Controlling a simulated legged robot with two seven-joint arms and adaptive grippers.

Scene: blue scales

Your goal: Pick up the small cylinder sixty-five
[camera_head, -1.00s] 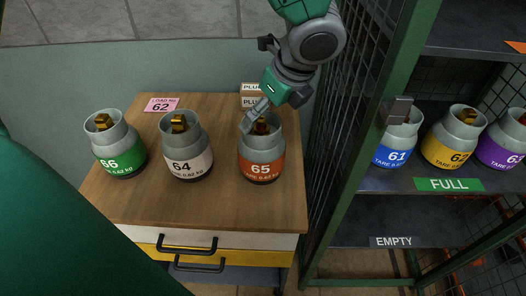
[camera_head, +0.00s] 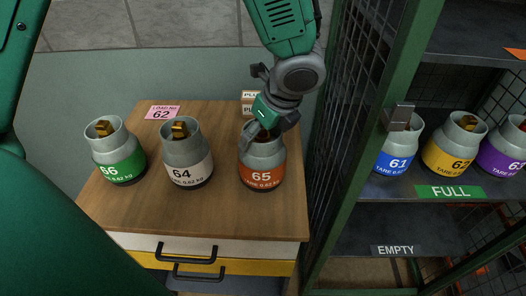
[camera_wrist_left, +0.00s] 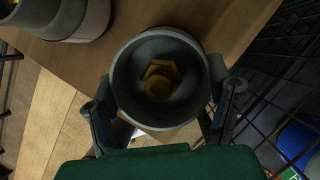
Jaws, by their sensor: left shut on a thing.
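The small cylinder sixty-five (camera_head: 262,176) is grey with an orange band reading 65. It stands upright at the right side of the wooden cabinet top. My left gripper (camera_head: 262,130) reaches down from above and is shut on its collar. In the left wrist view the cylinder's round collar (camera_wrist_left: 124,98), with a brass valve inside, sits between the fingers of my left gripper (camera_wrist_left: 162,108). The cylinder's base appears to rest on the wood; I see no clear gap under it. My right gripper is not in view.
White-banded cylinder 64 (camera_head: 185,172) and green-banded cylinder 66 (camera_head: 118,167) stand to the left on the wooden top (camera_head: 225,222). A green-framed mesh rack on the right holds cylinders 61 (camera_head: 396,160), 62 (camera_head: 452,155) and a purple one (camera_head: 503,158) above an EMPTY shelf (camera_head: 360,236).

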